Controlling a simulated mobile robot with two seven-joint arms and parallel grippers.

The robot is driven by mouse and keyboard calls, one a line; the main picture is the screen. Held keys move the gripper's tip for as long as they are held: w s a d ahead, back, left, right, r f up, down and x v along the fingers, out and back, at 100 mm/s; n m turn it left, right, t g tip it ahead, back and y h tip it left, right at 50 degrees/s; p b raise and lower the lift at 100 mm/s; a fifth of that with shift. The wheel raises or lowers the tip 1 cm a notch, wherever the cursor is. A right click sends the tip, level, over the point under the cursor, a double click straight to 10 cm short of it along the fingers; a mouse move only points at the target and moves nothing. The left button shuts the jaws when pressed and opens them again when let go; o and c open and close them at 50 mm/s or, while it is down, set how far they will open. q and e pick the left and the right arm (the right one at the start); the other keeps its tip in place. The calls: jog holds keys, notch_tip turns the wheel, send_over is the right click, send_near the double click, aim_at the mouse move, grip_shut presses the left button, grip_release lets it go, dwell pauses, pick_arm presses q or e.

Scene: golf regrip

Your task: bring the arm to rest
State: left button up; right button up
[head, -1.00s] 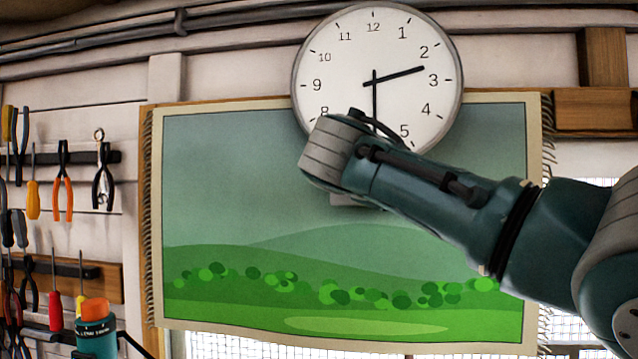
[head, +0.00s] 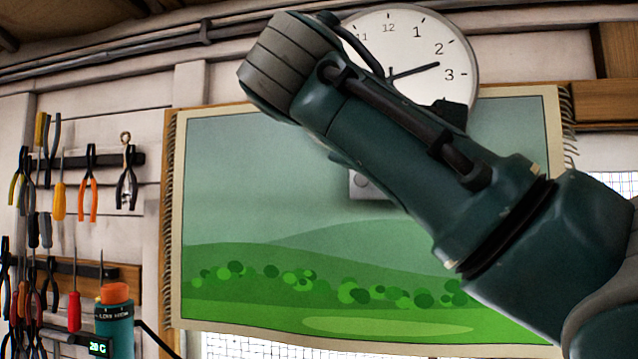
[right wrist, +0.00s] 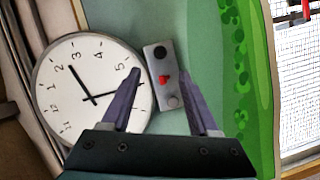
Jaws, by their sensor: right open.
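My right arm (head: 400,140) comes in from the right of the head view and reaches up and left, its grey end in front of the clock's left side. In the right wrist view my right gripper (right wrist: 163,80) is open, its two fingers apart with nothing held between them. A small grey box with a red switch (right wrist: 162,92) shows beyond and between the fingers. I cannot tell the gap to it. The box also shows partly in the head view (head: 362,184), behind my arm. My left gripper is not in view.
A round clock (head: 462,60) and a landscape hanging (head: 260,215) are on the wall. Pliers (head: 88,180) and screwdrivers (head: 74,308) hang on the left. A teal container with an orange top (head: 116,335) stands at lower left beside a lit display (head: 99,347).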

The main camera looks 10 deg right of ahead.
jog(key=shift+f, duration=0.15)
jog(key=s+a+f+g+y, duration=0.15)
jog(key=s+f+y, duration=0.4)
jog(key=f, duration=1.05)
jog(key=s+d+f+g+y, duration=0.1)
jog(key=s+f+g+y, duration=0.2)
jog(key=s+f, duration=0.95)
jog(key=s+f+m+g+y, duration=0.35)
jog(key=s+f, duration=0.55)
jog(key=s, duration=0.5)
notch_tip(320, 180, up, 18)
jog(key=a+p, duration=0.1)
jog(key=p, duration=1.6)
jog(key=shift+s+n+p, duration=0.15)
jog(key=shift+n+p, duration=0.15)
jog(key=shift+n, duration=0.05)
jog(key=shift+f, duration=0.15)
